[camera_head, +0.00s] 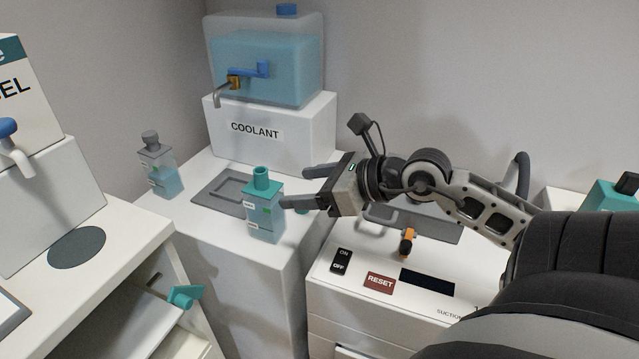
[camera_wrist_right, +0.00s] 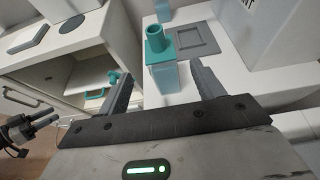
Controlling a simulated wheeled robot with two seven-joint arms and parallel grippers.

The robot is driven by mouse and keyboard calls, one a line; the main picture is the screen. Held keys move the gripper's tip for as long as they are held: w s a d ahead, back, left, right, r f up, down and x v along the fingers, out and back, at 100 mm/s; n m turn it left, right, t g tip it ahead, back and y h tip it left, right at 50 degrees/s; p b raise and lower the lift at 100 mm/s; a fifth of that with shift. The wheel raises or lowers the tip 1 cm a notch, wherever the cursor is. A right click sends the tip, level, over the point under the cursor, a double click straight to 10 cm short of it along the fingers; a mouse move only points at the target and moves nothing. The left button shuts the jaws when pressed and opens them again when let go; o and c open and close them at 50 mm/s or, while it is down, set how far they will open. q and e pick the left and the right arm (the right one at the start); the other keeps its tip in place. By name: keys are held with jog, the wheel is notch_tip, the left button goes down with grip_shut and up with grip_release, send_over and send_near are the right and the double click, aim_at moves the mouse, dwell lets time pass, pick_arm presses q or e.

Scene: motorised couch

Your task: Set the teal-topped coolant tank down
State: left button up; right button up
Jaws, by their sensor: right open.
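The teal-topped coolant tank (camera_head: 264,218) stands upright on the white counter near its front edge. It has a teal neck and cap and a light-blue body. In the right wrist view the tank (camera_wrist_right: 162,70) shows between and beyond the fingertips. My right gripper (camera_head: 294,186) is open and empty, just to the right of the tank, with its fingers pointing at it. No finger is visibly closed on it. My left gripper (camera_wrist_right: 38,122) seems to show at the left edge of the right wrist view, its jaws unclear; it is outside the head view.
A grey recessed pad (camera_head: 225,192) lies behind the tank. A grey-topped bottle (camera_head: 158,165) stands at the counter's left. The coolant dispenser (camera_head: 265,60) stands behind on a white block. A suction unit with a red RESET label (camera_head: 379,283) is at right.

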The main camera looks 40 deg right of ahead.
jog(key=shift+v, duration=1.25)
